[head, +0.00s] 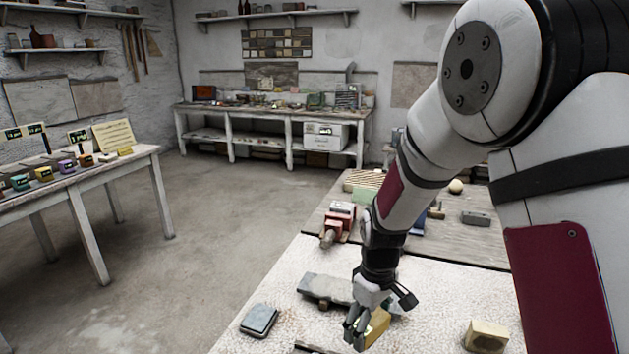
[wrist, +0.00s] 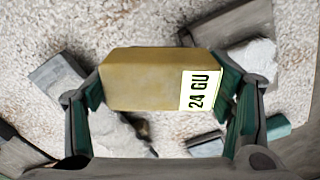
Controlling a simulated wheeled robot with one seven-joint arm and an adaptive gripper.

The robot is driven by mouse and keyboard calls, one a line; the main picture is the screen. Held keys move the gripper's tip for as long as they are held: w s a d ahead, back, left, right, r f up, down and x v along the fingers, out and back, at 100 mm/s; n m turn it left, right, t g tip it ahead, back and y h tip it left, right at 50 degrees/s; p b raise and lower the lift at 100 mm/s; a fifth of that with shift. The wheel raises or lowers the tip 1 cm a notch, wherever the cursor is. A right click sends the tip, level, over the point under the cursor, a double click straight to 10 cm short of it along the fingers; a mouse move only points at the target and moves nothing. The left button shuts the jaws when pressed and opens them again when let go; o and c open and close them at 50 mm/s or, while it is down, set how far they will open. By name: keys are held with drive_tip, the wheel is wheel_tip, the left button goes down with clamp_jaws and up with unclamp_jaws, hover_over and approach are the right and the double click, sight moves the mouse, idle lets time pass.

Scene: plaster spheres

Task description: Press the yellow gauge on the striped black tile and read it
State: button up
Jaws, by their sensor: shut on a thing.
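The yellow gauge (wrist: 140,78) is a yellow-ochre block between my two fingers in the wrist view. A white label (wrist: 200,90) at its right end reads "24 GU", turned sideways. My gripper (wrist: 165,85) is shut on the gauge, one finger at each end. In the head view the gauge (head: 378,326) shows beside my gripper (head: 372,318), low over the pale speckled table top. I cannot tell its height above the top. No striped black tile can be made out; a dark edge (head: 312,348) shows at the bottom of the head view.
Around my gripper on the table lie a grey slab (head: 325,288), a blue-grey tile (head: 260,320) and a cream block (head: 487,336). A red tool (head: 338,222) and a striped board (head: 365,180) are farther back. Another table (head: 95,178) with coloured blocks stands left across open floor.

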drive_tip(key=d+m, duration=0.2)
drive_tip(key=w+d+f+m, duration=0.1)
drive_tip(key=d+m, duration=0.2)
drive_tip(key=w+d+f+m, duration=0.1)
drive_tip(key=d+m, duration=0.1)
drive_tip(key=m, duration=0.1)
drive_tip(key=shift+w+d+f, duration=0.1)
drive_tip(key=shift+w+d, duration=0.1)
drive_tip(key=shift+d, duration=0.05)
idle(1.0)
